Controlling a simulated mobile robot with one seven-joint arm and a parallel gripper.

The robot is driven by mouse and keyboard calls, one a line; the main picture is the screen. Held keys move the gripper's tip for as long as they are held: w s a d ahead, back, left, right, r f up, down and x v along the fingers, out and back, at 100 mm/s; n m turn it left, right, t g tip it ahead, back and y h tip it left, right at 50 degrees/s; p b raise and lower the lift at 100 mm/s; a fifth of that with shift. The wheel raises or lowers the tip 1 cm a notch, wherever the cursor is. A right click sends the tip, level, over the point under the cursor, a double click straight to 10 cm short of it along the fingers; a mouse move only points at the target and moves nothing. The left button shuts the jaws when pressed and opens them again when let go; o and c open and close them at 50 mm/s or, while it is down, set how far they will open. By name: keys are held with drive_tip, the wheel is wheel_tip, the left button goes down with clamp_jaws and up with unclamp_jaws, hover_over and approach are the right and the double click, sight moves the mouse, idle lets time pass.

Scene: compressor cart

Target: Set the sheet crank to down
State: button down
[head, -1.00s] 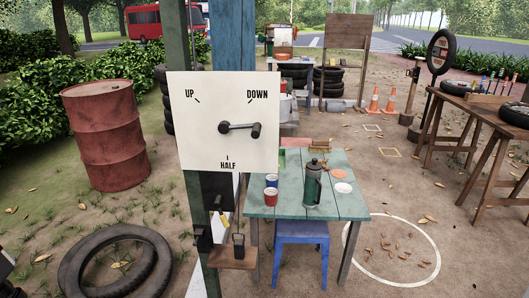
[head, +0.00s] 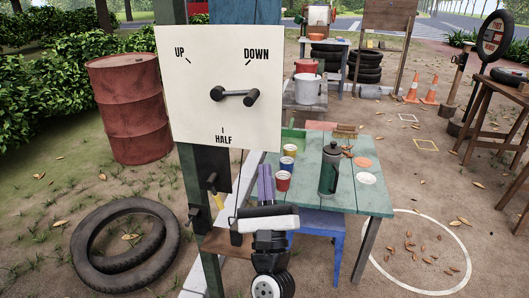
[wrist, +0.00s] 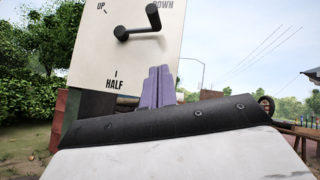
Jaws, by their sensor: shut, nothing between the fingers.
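The sheet crank (head: 234,95) is a dark arm on a white board (head: 185,125) marked UP, DOWN and HALF. Its hub is at the board's middle and its knob end points right, a little below the DOWN mark's direction. In the wrist view the crank (wrist: 136,27) shows above my gripper, with the HALF mark lower down. My gripper (head: 265,172) has purple fingers pointing up, shut and empty. It is below and right of the board, apart from the crank. In the wrist view the fingertips (wrist: 159,70) stand in front of the board's lower right edge.
A teal table (head: 375,195) with cups and a dark flask (head: 330,168) stands behind my gripper on the right. A green post carries the board. A red barrel (head: 127,110) and a tyre (head: 125,245) are at left. Open air lies right of the board.

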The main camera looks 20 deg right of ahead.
sight(252, 97)
drive_tip(key=w+r+p, duration=0.2)
drive_tip(key=r+p, duration=0.1)
drive_tip(key=w+r+p, duration=0.2)
drive_tip(key=r+p, duration=0.1)
drive_tip(key=w+r+p, duration=0.3)
drive_tip(key=shift+d+r+p, duration=0.3)
drive_tip(key=shift+d+r, duration=0.1)
drive_tip(key=shift+r+n+y, duration=0.15)
drive_tip(key=shift+n+y, duration=0.15)
wheel_tip(252, 97, up, 6)
drive_tip(key=n+g+y+p, duration=0.1)
drive_tip(key=n+y+p, duration=0.1)
drive_tip(key=n+y, duration=0.2)
drive_tip(key=n+y+p, duration=0.1)
drive_tip(key=n+y, duration=0.3)
drive_tip(key=n, duration=0.2)
drive_tip(key=shift+r+n+g+y+p, duration=0.1)
drive_tip(key=shift+n+g+y+p, duration=0.2)
drive_tip(key=shift+g+y+p, duration=0.1)
drive_tip(key=shift+w+a+r+p, duration=0.15)
drive_tip(key=shift+a+r+p, duration=0.2)
drive_tip(key=shift+p, duration=0.2)
